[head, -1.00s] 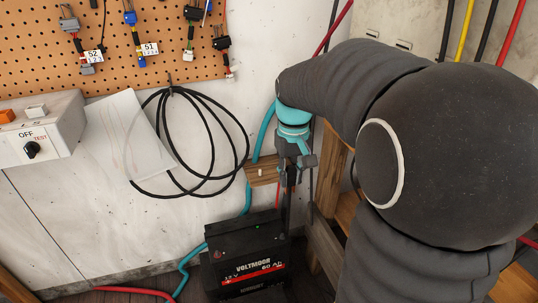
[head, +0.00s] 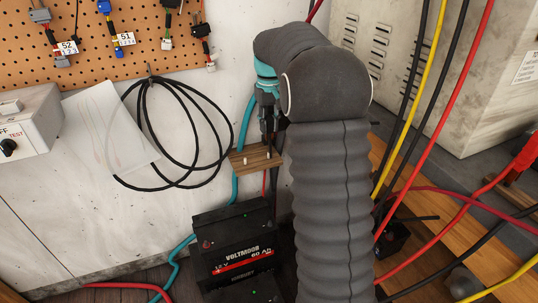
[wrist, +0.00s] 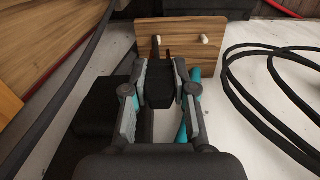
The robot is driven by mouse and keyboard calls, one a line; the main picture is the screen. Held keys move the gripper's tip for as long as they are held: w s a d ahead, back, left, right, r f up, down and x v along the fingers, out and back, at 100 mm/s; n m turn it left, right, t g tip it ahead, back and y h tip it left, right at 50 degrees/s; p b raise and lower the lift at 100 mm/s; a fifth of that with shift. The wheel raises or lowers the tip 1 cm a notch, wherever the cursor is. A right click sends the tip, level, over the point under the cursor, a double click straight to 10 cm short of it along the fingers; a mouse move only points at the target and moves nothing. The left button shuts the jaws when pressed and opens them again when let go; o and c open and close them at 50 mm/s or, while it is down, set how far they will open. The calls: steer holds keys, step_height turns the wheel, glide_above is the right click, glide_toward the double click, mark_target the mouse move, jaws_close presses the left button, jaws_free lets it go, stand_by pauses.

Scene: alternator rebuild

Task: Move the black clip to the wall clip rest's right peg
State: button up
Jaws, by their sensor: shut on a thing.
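The wall clip rest is a small wooden board (head: 243,168) on the white wall with two pale pegs, a left peg (head: 245,160) and a right peg (head: 268,155). My gripper (head: 269,125) is just above the board's right part. In the wrist view my gripper (wrist: 161,76) is shut on the black clip (wrist: 158,92). The board (wrist: 245,65) also shows there, turned round, with the right peg (wrist: 153,38) close to the clip's narrow tip and the left peg (wrist: 205,38) clear. I cannot tell whether the clip touches the peg.
A black battery (head: 238,247) stands below the rest. A coiled black cable (head: 145,135) hangs to the left, beside a paper sheet (head: 88,135). Red, yellow and black cables hang to the right.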

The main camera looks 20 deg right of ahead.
steer(key=f+b, duration=0.1)
steer(key=f, duration=0.1)
steer(key=w+f+b, duration=0.1)
steer(key=f, duration=0.1)
steer(key=shift+w+d+f, duration=0.2)
steer(key=shift+f+b, duration=0.35)
steer(key=shift+f, duration=0.1)
steer(key=shift+f, duration=0.1)
steer(key=shift+f+b, duration=0.55)
steer(key=shift+f, duration=0.5)
steer(key=o, duration=0.9)
